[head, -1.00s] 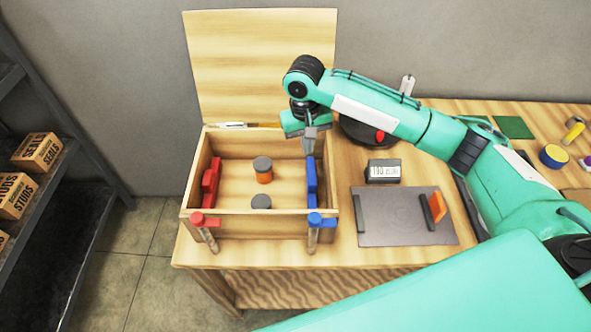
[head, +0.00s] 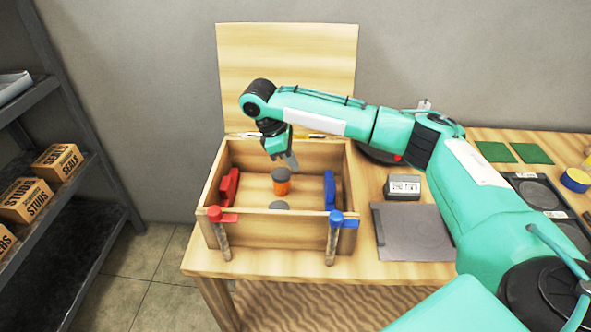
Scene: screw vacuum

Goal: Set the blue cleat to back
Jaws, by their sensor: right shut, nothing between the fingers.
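The open wooden box (head: 275,218) stands on the workbench with its lid raised at the back. A blue cleat (head: 329,188) is on the inner side of the box's right wall. A blue-topped clamp (head: 336,220) is at the front right corner of the box. My right gripper (head: 292,163) is shut and empty above the back middle of the box, to the left of the blue cleat and apart from it. My left gripper is not in view.
A red cleat (head: 229,187) is on the left wall, with a red-topped clamp (head: 219,216) in front. An orange jar with grey lid (head: 281,183) stands inside the box. A grey mat (head: 415,235) and small labelled box (head: 402,187) lie right; my arm crosses there.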

